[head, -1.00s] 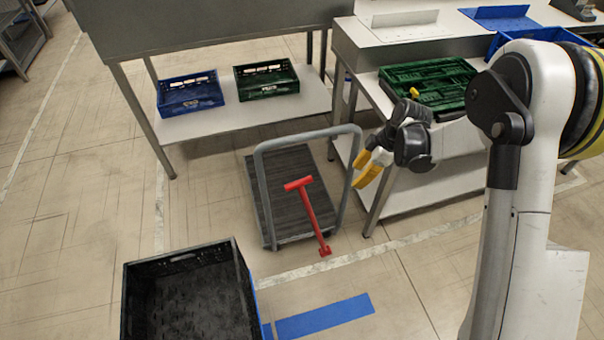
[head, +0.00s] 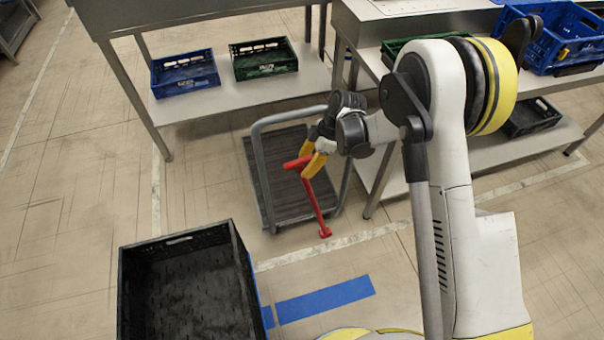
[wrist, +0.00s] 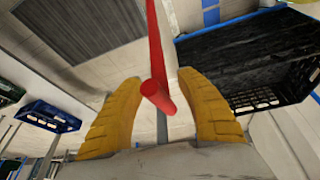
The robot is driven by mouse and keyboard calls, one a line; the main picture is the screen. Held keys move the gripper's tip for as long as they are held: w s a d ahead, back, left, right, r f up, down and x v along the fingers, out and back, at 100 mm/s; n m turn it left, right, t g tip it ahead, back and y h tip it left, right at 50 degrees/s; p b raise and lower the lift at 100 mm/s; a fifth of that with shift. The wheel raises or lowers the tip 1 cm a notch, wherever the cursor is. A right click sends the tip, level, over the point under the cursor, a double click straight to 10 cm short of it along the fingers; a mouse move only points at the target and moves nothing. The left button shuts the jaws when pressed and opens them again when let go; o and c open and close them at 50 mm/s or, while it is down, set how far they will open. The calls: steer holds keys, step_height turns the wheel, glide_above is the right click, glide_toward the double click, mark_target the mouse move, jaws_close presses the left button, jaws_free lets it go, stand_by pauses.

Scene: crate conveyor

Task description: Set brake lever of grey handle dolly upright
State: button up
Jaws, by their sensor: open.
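The grey handle dolly (head: 262,180) stands on the floor in the head view, with a dark ribbed deck and a grey tube handle. Its red brake lever (head: 316,208) rises from a foot near the dolly's front right corner and leans up and to the left, ending in a crossbar. My gripper (head: 304,164) is open at the lever's upper end and partly covers the crossbar. In the wrist view, the red lever (wrist: 153,45) runs between the two yellow fingers of my gripper (wrist: 158,82), with visible gaps on both sides.
A black crate (head: 237,260) stands at the front left. Blue (head: 187,84) and green (head: 264,69) crates sit on a low shelf behind the dolly. A workbench with shelves is at the right. Blue tape (head: 320,300) marks the floor, which is clear in front of the dolly.

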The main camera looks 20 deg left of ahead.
mark_target(302, 171)
steer(key=x, duration=0.2)
steer(key=b+x, duration=0.1)
steer(key=x, duration=0.1)
steer(key=shift+w+d+f, duration=0.1)
steer(key=shift+w+f, duration=0.05)
steer(key=shift+f, duration=0.05)
jaws_close()
